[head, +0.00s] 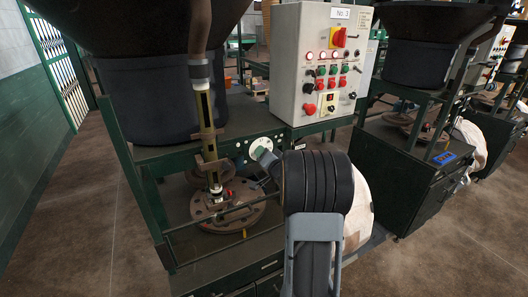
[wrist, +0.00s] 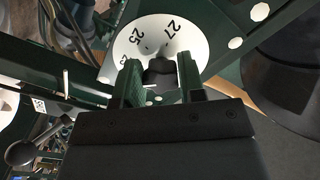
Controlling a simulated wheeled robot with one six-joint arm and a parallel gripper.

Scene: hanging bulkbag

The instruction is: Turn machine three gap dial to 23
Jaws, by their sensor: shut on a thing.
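The white gap dial (wrist: 182,32) shows at the top of the wrist view, with 27 and 25 printed on it and a partly covered number at its left edge. A black knob (wrist: 161,68) sits at the dial's middle. My gripper (wrist: 161,82) has its two green fingers shut on this knob, one on each side. The lower part of the dial is hidden behind the fingers. In the head view the dial (head: 259,145) is on the green frame below the control box, partly covered by my gripper. I cannot make out a pointer mark.
The grey control box (head: 318,60) marked No 3 hangs above and to the right of the dial. A round rusty plate (head: 228,212) and a thin rod are to its left. A white bag (head: 358,208) is behind my arm. The floor at left is clear.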

